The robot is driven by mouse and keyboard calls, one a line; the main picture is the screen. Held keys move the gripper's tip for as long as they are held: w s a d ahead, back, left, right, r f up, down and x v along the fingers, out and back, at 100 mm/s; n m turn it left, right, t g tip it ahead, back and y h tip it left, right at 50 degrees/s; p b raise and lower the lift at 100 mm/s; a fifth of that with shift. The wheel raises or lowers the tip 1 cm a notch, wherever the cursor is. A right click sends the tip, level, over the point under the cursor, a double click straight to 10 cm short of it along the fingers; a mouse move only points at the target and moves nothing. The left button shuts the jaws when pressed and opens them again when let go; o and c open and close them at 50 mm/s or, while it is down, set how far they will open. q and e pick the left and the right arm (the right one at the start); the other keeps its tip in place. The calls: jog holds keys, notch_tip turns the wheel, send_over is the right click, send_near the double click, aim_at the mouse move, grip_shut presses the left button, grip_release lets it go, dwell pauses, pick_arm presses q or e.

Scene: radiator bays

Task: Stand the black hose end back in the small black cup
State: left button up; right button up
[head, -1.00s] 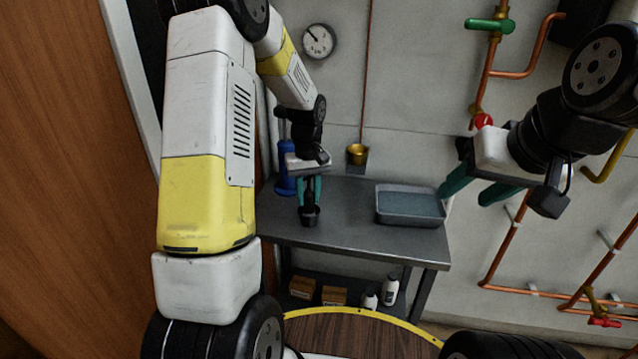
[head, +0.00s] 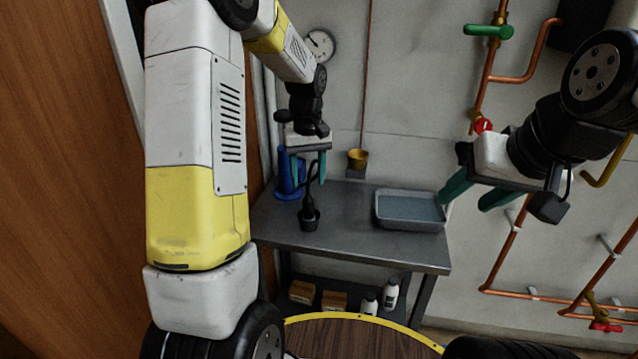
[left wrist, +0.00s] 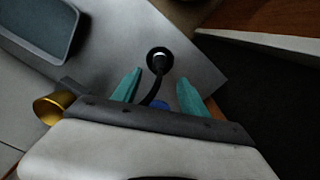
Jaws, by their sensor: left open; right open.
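The small black cup (head: 309,225) stands on the grey bench, left of its middle. The black hose end (head: 308,204) is upright in it, and its thin hose curves up from the top. In the left wrist view the hose end (left wrist: 159,60) sits inside the round dark cup (left wrist: 149,66), and the hose runs back between the fingers. My left gripper (head: 309,180) is open above the cup, its teal fingers either side of the hose and apart from it; it also shows in the left wrist view (left wrist: 158,88). My right gripper (head: 468,194) is open and empty, right of the bench.
A grey tray (head: 410,224) lies on the bench's right side. A blue object (head: 284,176) stands behind my left gripper. A brass cup (head: 358,159) is on the wall behind. Copper pipes (head: 507,190) run along the wall at right. The bench middle is clear.

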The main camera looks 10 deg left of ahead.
pick_arm(q)
jog(key=s+r+m+t+h, duration=0.1)
jog(key=s+r+m+t, duration=0.2)
jog(key=s+r, duration=1)
jog(key=s+d+r+m+t+h, duration=0.1)
jog(key=s+d+m+t, duration=0.1)
jog(key=s, duration=0.9)
jog(key=shift+s+r+m+t, duration=0.15)
jog(key=shift+r+m+t, duration=0.2)
jog(key=shift+t, duration=0.25)
jog(key=shift+d, duration=0.1)
